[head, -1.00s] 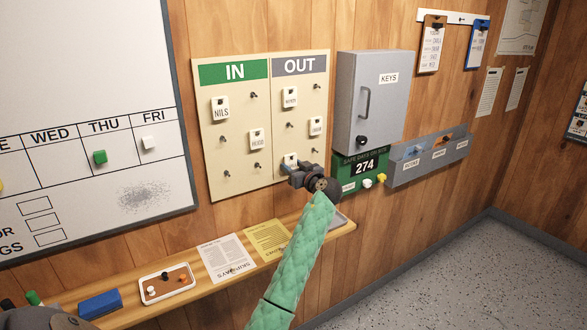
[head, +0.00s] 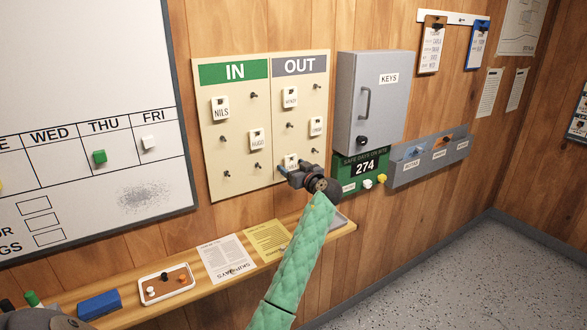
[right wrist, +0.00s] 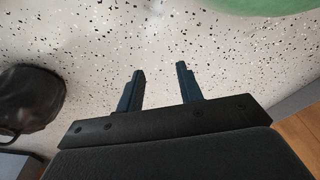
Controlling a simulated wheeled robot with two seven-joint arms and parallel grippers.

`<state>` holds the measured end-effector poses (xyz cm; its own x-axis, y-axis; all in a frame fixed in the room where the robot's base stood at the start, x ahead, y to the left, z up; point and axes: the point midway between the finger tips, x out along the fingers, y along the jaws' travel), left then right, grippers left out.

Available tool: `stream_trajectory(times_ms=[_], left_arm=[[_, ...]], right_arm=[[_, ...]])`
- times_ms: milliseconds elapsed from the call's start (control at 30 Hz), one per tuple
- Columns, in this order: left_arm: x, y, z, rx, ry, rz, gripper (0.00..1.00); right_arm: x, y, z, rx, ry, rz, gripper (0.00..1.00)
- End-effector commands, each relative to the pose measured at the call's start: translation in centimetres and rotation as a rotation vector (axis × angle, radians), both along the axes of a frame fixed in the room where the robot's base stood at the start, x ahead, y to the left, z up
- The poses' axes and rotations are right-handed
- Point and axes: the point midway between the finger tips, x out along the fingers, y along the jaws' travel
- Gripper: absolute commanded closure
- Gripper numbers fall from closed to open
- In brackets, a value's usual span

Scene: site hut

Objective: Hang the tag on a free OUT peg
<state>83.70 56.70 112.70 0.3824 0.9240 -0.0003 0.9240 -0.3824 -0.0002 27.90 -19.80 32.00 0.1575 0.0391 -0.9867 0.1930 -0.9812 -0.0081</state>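On the cream board, a white name tag (head: 290,161) is at the lower left of the OUT half (head: 307,105). My left gripper (head: 294,172) is right at its lower edge and hides part of it. I cannot tell whether the fingers grip the tag or whether the peg carries it. Two other tags hang in the OUT half, one at the top left (head: 290,97) and one at middle right (head: 316,126). Bare OUT pegs show, such as one at middle left (head: 289,125). My right gripper (right wrist: 160,88) is open and empty above the speckled floor.
The IN half (head: 236,120) holds the NILS and HUGO tags. A grey key cabinet (head: 372,100) and a green 274 sign (head: 349,184) are close on the right. A wooden ledge (head: 215,283) with papers and a small tray (head: 167,285) runs below.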

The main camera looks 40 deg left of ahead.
Motion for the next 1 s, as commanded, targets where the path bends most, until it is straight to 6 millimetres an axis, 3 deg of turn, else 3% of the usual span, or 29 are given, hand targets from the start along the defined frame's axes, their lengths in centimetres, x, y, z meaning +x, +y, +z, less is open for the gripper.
stream_trajectory(times_ms=[267,433,667,1000], left_arm=[[0.0,0.0,0.0,0.0,0.0,0.0,0.32],[0.0,0.0,0.0,0.0,0.0,0.0,0.32],[0.0,-0.1,-0.1,0.0,0.0,-0.001,0.32],[-1.8,-4.6,-0.4,-0.001,-0.002,-0.001,0.32]], right_arm=[[0.0,0.0,0.1,0.0,0.0,0.0,0.64],[0.3,0.3,1.1,0.003,0.004,-0.001,0.64],[1.0,1.1,5.0,0.012,0.019,-0.006,0.64],[1.8,2.3,10.1,0.026,0.044,-0.012,0.64]])
